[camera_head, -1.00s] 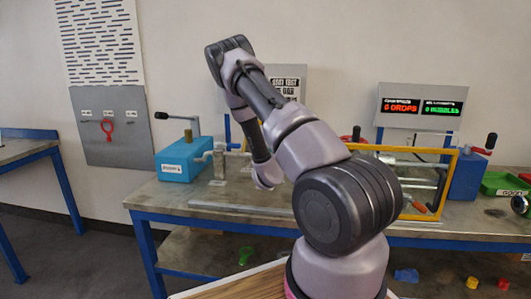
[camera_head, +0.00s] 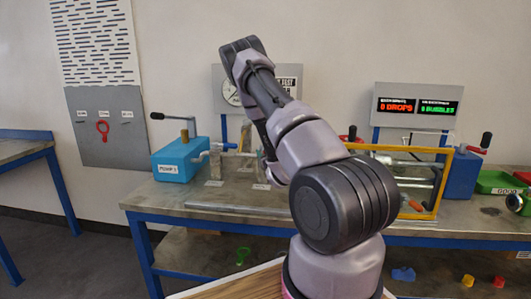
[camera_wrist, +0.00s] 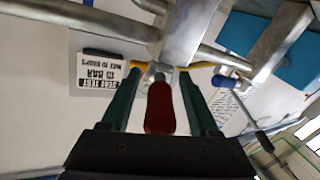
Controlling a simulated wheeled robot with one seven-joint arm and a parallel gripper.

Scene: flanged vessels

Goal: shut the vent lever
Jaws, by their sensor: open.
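A red lever handle (camera_wrist: 160,108), which I take to be the vent lever, shows in the wrist view. It lies between the two green fingers of my gripper (camera_wrist: 158,78). The fingers are open, one on each side of the handle, with a gap visible to each. The handle's far end meets a metal fitting below grey pipework (camera_wrist: 185,35). I cannot tell its depth relative to the fingertips. In the head view my arm hides the gripper and this handle.
A blue pump box (camera_head: 180,160) with a crank stands left on the workbench (camera_head: 215,194). A yellow frame (camera_head: 440,180) stands right of my arm. The display (camera_head: 417,106) reads 0 drops and 0 bubbles. A yellow part (camera_wrist: 203,65) and sloping pipes are close to the fingers.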

